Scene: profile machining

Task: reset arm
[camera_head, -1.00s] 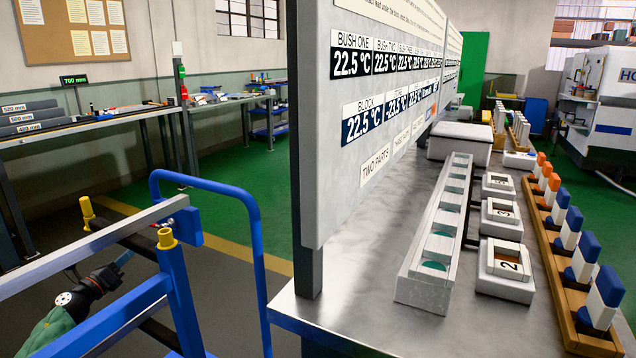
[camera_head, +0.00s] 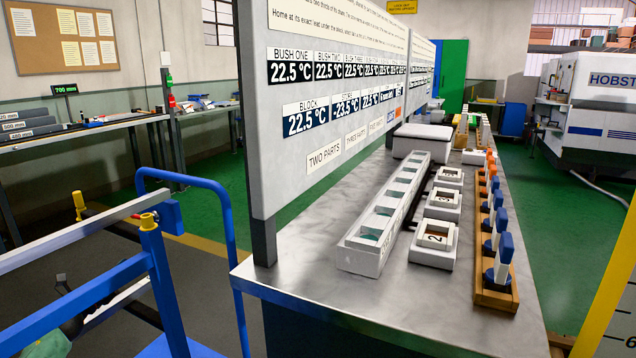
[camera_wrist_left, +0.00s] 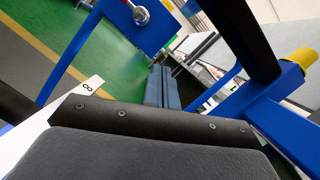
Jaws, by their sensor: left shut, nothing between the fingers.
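My left gripper (camera_wrist_left: 162,88) shows in the left wrist view as two dark fingers pressed together, with nothing between them. Blue frame bars (camera_wrist_left: 282,112) with a yellow cap (camera_wrist_left: 301,59) are close around it. In the head view only a little of my left arm shows at the lower left, behind the blue trolley frame (camera_head: 166,285); the gripper itself is hidden there. Whether the arm touches the frame cannot be told. My right gripper is in neither view.
Green floor (camera_head: 560,250) is open at right.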

